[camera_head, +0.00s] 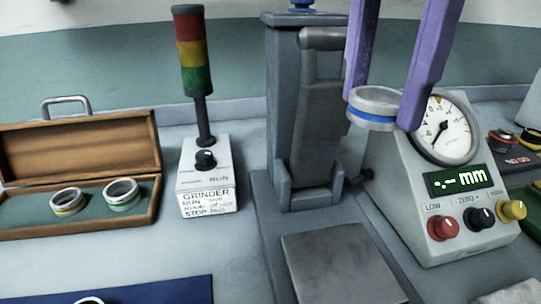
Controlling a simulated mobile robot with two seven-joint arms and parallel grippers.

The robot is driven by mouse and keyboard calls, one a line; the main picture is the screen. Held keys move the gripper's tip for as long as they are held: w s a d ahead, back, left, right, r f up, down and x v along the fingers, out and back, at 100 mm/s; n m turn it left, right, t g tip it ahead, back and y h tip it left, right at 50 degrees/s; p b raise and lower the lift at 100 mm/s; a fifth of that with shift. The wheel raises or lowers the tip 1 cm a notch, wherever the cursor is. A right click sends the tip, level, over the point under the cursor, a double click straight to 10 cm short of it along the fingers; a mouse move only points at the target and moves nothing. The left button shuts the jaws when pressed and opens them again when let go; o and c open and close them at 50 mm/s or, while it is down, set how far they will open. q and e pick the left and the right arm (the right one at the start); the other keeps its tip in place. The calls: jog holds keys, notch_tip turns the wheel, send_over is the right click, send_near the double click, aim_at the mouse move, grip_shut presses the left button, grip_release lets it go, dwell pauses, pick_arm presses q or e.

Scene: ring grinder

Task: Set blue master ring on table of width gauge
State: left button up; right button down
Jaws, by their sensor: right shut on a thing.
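The blue master ring (374,121), silver with a blue band, is held in the air between the purple fingers of my right gripper (386,108). The gripper is shut on it. The ring hangs in front of the upper left part of the gauge box and its dial. The width gauge has a grey column (283,105) with a lever on its front and a grey box with a round dial (443,128) and a display reading "-.-- mm". A flat square plate (343,268), bare on top, lies in front of the column. My left gripper is not in view.
An open wooden case (153,213) at left holds a yellow-banded ring (67,203) and a green-banded ring (121,195). A grinder box with a signal lamp (191,60) stands beside it. A blue mat (165,290) lies at front left. Red and black parts crowd the right edge.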

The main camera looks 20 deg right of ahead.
jog(key=b, duration=0.4)
send_over(340, 266)
notch_tip(340, 266, down, 15)
jog(key=shift+r, duration=0.2)
notch_tip(340, 266, down, 5)
jog(key=shift+r+b, duration=0.1)
jog(key=shift+b, duration=0.25)
jog(key=shift+f, duration=0.2)
jog(key=shift+f, duration=0.15)
jog(key=shift+c, duration=1)
grip_release()
notch_tip(340, 266, up, 12)
jog(key=p, duration=0.2)
jog(key=shift+p, duration=0.3)
